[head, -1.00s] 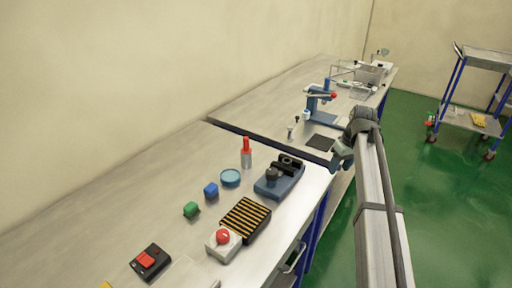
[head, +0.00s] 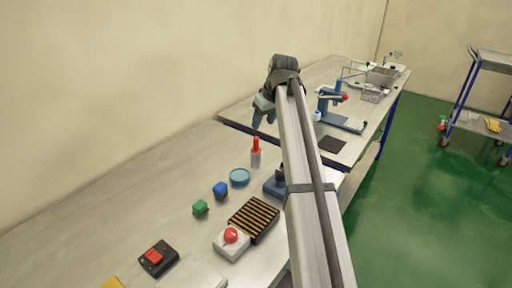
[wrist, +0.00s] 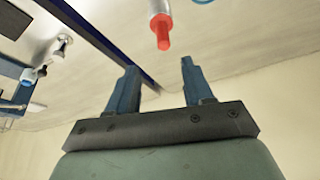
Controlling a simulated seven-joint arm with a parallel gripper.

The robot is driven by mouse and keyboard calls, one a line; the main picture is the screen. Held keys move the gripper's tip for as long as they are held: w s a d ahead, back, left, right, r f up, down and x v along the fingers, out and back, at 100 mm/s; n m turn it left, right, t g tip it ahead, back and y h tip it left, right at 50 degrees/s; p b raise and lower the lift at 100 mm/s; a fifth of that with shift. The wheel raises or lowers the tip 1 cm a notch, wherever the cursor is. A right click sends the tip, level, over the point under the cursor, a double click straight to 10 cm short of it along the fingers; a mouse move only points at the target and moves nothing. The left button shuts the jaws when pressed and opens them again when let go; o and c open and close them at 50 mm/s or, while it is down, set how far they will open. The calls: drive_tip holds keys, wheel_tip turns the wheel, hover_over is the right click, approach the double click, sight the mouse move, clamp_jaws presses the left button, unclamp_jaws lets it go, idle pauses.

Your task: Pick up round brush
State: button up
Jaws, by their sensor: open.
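The likely round brush (head: 256,153) stands upright on the bench, with a red upper part and a pale silvery lower part. In the wrist view it (wrist: 160,24) shows at the top edge, its red end pointing towards the gap between my fingers. My gripper (head: 264,116) is above the bench, beyond the brush and apart from it. Its two blue fingers (wrist: 159,68) are open, with nothing between them.
A black-and-yellow striped block (head: 254,219) and a red-button box (head: 231,241) are nearer. My arm partly hides a blue device (head: 274,187).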

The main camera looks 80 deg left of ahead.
sight(256, 137)
drive_tip(key=x, duration=0.6)
drive_tip(key=shift+s+x, duration=0.2)
drive_tip(key=shift+x, duration=1.1)
drive_tip(key=shift+s+x, duration=0.15)
drive_tip(key=shift+x, duration=1.15)
drive_tip(key=shift+d, duration=0.15)
drive_tip(key=shift+c, duration=0.5)
clamp_jaws()
